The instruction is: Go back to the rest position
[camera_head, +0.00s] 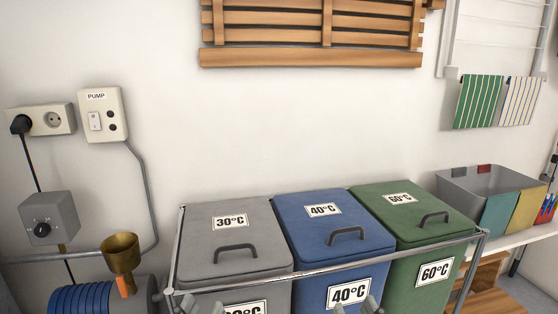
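The tips of my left gripper (203,305) show at the bottom edge, in front of the grey 30°C bin (235,213). Its two fingertips stand apart with nothing seen between them. The tips of my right gripper (355,305) show at the bottom edge, in front of the blue 40°C bin (300,240). Its fingertips are also apart and look empty. The rest of both grippers and the arms is below the view.
A metal rail frame (335,264) surrounds the lidded bins, including the green 60°C bin (385,198). A brass funnel (121,253) and blue hose (85,300) are at lower left. A grey open crate (505,180) stands at right.

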